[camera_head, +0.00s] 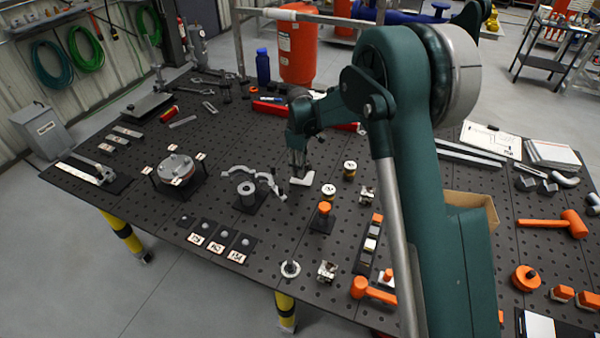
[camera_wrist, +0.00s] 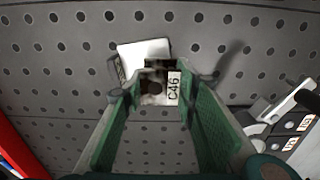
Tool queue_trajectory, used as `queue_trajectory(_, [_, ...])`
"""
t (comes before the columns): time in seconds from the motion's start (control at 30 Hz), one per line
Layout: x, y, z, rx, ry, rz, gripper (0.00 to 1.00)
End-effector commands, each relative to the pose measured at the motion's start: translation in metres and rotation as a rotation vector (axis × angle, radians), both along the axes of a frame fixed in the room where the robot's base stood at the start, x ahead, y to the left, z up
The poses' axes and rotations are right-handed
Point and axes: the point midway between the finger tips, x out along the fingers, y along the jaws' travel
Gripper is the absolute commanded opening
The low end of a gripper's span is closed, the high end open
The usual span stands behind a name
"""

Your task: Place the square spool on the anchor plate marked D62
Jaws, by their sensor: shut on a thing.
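My gripper (camera_head: 298,166) is over the middle of the table. It is shut on a pale metal piece with a white square end (camera_head: 302,179), apparently the square spool. In the wrist view, this white end (camera_wrist: 144,54) shows beyond the fingertips (camera_wrist: 153,88), and a tag reading C46 (camera_wrist: 173,86) shows beside the right finger. The fingers hide much of the piece, and I cannot tell whether it touches the table. Several small dark anchor plates with white tags stand at the front left; the middle one (camera_head: 217,245) seems to read D62, but the print is small.
A grey cylinder on a black base (camera_head: 247,192) and a curved grey clamp (camera_head: 258,174) stand between my gripper and the plates. An orange-topped part (camera_head: 324,211) and metal fittings (camera_head: 327,270) are nearby. A round flanged part (camera_head: 177,168) is further left.

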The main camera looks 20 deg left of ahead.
Motion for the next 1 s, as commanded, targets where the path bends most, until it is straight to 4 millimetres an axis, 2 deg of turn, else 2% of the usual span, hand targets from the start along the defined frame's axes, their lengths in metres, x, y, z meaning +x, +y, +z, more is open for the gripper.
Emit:
queue_trajectory(0.2, [0.0, 0.0, -0.023, 0.0, 0.0, 0.0, 0.14])
queue_trajectory(0.3, [0.0, 0.0, -0.028, 0.0, 0.0, 0.0, 0.14])
queue_trajectory(0.77, [0.0, 0.0, -0.033, 0.0, 0.0, 0.0, 0.14])
queue_trajectory(0.8, [0.0, 0.0, -0.033, 0.0, 0.0, 0.0, 0.32])
queue_trajectory(0.9, [0.0, 0.0, -0.033, 0.0, 0.0, 0.0, 0.44])
queue_trajectory(1.0, [0.0, 0.0, -0.033, 0.0, 0.0, 0.0, 0.44])
